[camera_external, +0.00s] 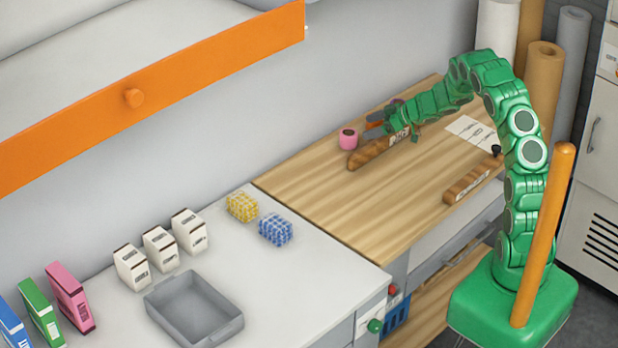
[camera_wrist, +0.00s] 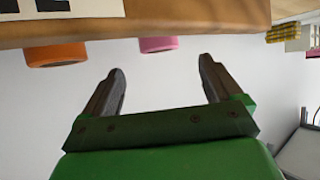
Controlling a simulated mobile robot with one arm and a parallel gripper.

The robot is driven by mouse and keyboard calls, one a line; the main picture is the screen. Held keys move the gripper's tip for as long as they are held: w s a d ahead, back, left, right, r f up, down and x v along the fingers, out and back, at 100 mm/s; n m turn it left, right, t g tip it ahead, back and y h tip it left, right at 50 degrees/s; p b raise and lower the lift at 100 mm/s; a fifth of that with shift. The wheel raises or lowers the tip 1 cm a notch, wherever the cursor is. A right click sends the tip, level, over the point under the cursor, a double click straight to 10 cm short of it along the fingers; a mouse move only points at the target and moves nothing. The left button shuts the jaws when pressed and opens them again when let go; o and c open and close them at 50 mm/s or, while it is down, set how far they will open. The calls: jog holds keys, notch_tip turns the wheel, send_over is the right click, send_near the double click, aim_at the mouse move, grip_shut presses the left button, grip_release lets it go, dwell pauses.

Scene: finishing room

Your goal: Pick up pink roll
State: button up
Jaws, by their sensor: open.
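The pink roll (camera_external: 348,138) stands on the wooden worktop near the wall, with a dark hole in its top. In the wrist view the pink roll (camera_wrist: 158,44) shows partly, just ahead of the gap between my fingertips, cut off by a brown edge above. My gripper (camera_external: 374,125) is open and empty, low over the worktop and just right of the pink roll, apart from it. The wrist view shows both fingers of my gripper (camera_wrist: 160,75) spread with nothing between them.
A brown bar with a white label (camera_external: 372,153) lies beside my gripper, in front of the pink roll. An orange roll (camera_wrist: 55,53) is left of the pink one in the wrist view. Another brown bar (camera_external: 472,183) and a paper sheet (camera_external: 470,130) lie to the right. The middle worktop is clear.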

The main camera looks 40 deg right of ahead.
aim_at(351, 133)
jog(key=shift+x, duration=3.75)
jog(key=shift+f, duration=0.1)
jog(key=shift+c, duration=0.2)
jog(key=shift+s, duration=0.1)
jog(key=c, duration=1.1)
jog(key=shift+d+r, duration=0.1)
jog(key=shift+r, duration=0.55)
jog(key=s+a+r, duration=0.1)
jog(key=s+r, duration=0.3)
jog(key=s+a+r, duration=0.1)
jog(key=s+r, duration=0.3)
jog(key=s, duration=0.1)
jog(key=s+a+r, duration=0.1)
jog(key=s+r, duration=0.2)
jog(key=s, duration=0.1)
jog(key=shift+s+r, duration=0.35)
jog(key=shift+r, duration=0.05)
